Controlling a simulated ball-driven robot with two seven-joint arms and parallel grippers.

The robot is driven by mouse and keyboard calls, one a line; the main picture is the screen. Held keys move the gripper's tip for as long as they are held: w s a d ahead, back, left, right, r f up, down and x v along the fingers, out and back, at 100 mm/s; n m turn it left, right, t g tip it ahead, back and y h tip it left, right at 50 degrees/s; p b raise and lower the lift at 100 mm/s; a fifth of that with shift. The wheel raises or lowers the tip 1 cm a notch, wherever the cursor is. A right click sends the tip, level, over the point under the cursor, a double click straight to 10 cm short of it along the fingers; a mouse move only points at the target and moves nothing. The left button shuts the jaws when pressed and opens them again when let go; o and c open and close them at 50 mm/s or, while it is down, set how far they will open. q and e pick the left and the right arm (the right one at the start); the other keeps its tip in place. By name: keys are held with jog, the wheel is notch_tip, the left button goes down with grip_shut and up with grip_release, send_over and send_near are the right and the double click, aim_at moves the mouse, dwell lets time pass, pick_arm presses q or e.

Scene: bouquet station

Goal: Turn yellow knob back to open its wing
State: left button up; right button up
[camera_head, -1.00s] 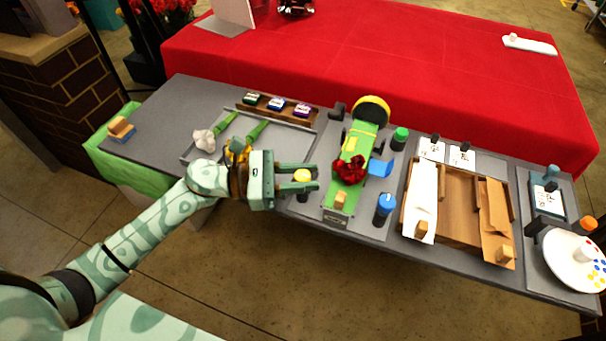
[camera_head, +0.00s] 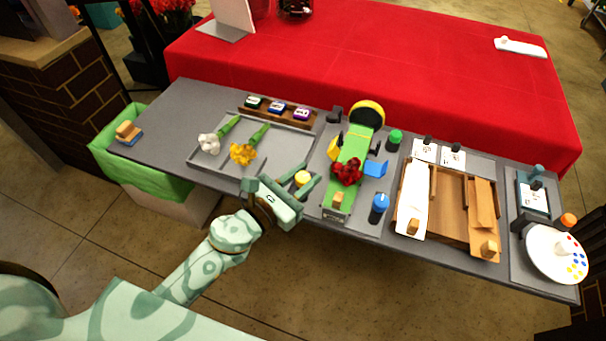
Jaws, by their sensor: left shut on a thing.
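The yellow knob (camera_head: 302,179) stands on the grey table, left of a long green holder (camera_head: 348,158). My left gripper (camera_head: 303,181) has its two fingers on either side of the knob and is shut on it. The arm reaches in from the lower left. A yellow wing (camera_head: 334,148) shows at the left edge of the green holder, sticking outward. A red rose bunch (camera_head: 346,172) lies on the holder. A blue wing (camera_head: 375,168) sticks out on the right. My right gripper is not in view.
A blue knob (camera_head: 379,205) and a green knob (camera_head: 395,138) stand right of the holder. A grey tray (camera_head: 205,171) with white and yellow flowers lies to the left. A wooden box (camera_head: 455,205) stands further right.

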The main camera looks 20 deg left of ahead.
pick_arm(q)
jog(key=shift+n+t+y+b, duration=0.35)
jog(key=shift+n+y, duration=0.55)
jog(key=shift+y, duration=0.55)
jog(key=shift+n+t+y+b, duration=0.1)
jog(key=shift+n+t+y, duration=0.35)
jog(key=shift+n+y, duration=0.75)
jog(key=shift+y, duration=0.35)
jog(key=o, duration=0.9)
jog(key=shift+o, duration=0.2)
jog(key=shift+a, duration=0.1)
